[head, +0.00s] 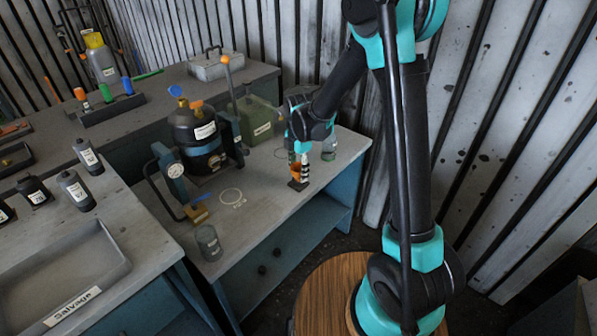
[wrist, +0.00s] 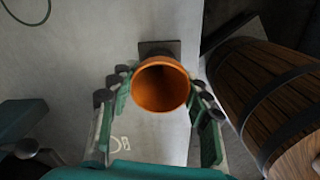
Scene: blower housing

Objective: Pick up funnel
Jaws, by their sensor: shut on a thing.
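The orange funnel (wrist: 161,84) sits between the two fingers of my gripper (wrist: 160,100) in the wrist view, its round open mouth facing the camera. The fingers are shut on it from left and right. In the head view my gripper (head: 301,163) points down over the right part of the grey bench, and the funnel (head: 296,172) shows as a small orange patch partly hidden by the fingers. A dark square base (head: 298,185) is below the funnel; it also shows in the wrist view (wrist: 160,47). I cannot tell whether the funnel still touches it.
A small glass jar (head: 329,150) stands close to the right of my gripper. A green can (head: 259,121) and a dark tank (head: 197,135) stand behind and left. A glass beaker (head: 208,243) is near the bench's front edge. The bench front right is mostly clear.

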